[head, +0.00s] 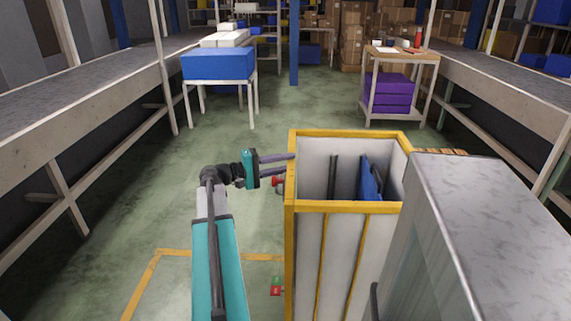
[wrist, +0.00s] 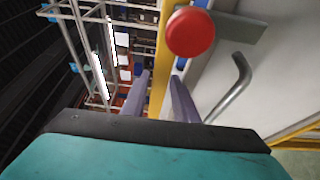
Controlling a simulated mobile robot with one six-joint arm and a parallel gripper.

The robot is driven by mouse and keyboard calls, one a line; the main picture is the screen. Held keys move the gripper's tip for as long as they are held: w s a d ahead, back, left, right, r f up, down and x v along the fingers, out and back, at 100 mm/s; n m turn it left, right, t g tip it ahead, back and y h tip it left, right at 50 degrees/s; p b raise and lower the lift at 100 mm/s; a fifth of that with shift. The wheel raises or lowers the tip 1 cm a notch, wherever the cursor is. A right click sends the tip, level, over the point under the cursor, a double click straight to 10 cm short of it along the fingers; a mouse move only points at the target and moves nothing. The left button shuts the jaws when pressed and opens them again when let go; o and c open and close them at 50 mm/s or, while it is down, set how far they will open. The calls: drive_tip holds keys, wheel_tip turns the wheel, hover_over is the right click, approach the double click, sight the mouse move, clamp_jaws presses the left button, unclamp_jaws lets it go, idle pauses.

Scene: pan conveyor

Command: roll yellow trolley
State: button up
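The yellow trolley (head: 345,207) is a tall open-topped bin with a yellow frame and pale panels. It stands upright right of centre in the head view, with dark and blue flat pieces inside. My gripper (head: 291,163) is at its left side, near the upper rim. Its two fingers are apart and point toward the trolley. In the wrist view the trolley's yellow post (wrist: 160,60) shows between the open fingers; I cannot tell whether they touch it. A red knob (wrist: 190,32) and a bent grey metal handle (wrist: 234,88) are on the side panel.
A grey metal box (head: 490,200) stands close at the right of the trolley. Conveyors run along the left (head: 90,92) and right. A white table (head: 221,82) with a blue bin and a cart (head: 400,60) with purple crates stand ahead. The floor between them is clear.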

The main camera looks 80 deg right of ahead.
clamp_jaws()
drive_tip(key=shift+w, duration=0.1)
idle(0.3)
